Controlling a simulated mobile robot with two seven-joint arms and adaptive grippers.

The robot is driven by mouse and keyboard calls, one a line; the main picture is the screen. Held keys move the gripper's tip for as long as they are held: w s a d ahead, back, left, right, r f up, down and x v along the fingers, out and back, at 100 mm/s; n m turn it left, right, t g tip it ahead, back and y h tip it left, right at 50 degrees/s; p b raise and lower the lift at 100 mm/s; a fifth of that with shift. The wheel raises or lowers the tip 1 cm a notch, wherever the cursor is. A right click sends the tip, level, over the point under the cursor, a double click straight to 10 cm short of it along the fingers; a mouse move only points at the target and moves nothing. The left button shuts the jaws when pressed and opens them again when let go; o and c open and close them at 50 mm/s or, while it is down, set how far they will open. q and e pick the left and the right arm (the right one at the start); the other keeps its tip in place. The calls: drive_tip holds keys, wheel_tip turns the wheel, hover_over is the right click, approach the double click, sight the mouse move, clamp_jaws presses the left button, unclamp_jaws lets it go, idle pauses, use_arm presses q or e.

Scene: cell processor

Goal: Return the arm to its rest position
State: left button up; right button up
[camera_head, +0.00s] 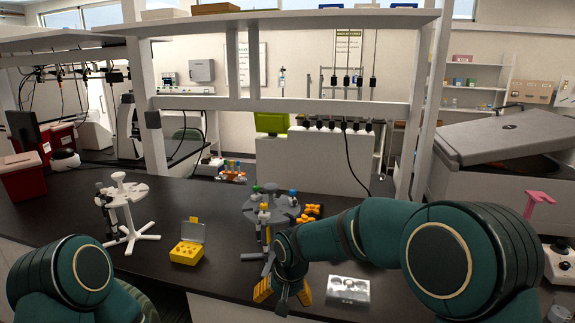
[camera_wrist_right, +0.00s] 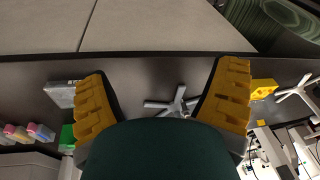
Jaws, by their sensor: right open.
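My right arm (camera_head: 375,235), dark green, comes in from the right in the head view and reaches over the bench. Its gripper (camera_head: 283,292) has yellow fingers and points down at the bench's front edge, in front of a grey carousel stand (camera_head: 272,203). In the right wrist view the gripper (camera_wrist_right: 163,75) is open, its fingers wide apart with nothing between them. The stand's grey foot (camera_wrist_right: 180,103) shows behind the gap. My left arm (camera_head: 75,280) shows only as a green link at the lower left; its gripper is out of view.
A silver box (camera_head: 348,289) lies right of the right gripper, close under the arm. A yellow box (camera_head: 187,252) with an open lid and a white stand (camera_head: 122,205) are to the left. Orange pieces (camera_head: 309,212) lie beside the carousel. The bench between yellow box and carousel is clear.

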drive_tip(key=s+d+f+y+b, duration=0.1)
drive_tip(key=s+d+f, duration=0.1)
drive_tip(key=s+f, duration=0.35)
drive_tip(key=s+d+f+m+g, duration=0.1)
drive_tip(key=s+d+f, duration=0.15)
drive_tip(key=f, duration=0.55)
drive_tip(key=s+d+f+y+b, duration=0.1)
drive_tip(key=s+d+f, duration=0.25)
drive_tip(key=f, duration=0.35)
use_arm(q)
drive_tip(key=f, duration=0.2)
drive_tip(key=s+f+b, duration=0.1)
drive_tip(key=f, duration=0.1)
drive_tip(key=shift+d, duration=0.1)
use_arm(e)
drive_tip(key=s+d+f, duration=0.1)
drive_tip(key=s+f, duration=0.2)
drive_tip(key=s, duration=0.2)
drive_tip(key=s+d+f+m, duration=0.1)
drive_tip(key=s+d+f, duration=0.1)
drive_tip(key=s, duration=0.4)
drive_tip(key=shift+s+d+f+t, duration=0.2)
drive_tip(key=shift+s+f+t, duration=0.1)
drive_tip(key=shift+f, duration=0.25)
use_arm(q)
drive_tip(key=shift+c, duration=0.2)
use_arm(e)
drive_tip(key=shift+w, duration=0.1)
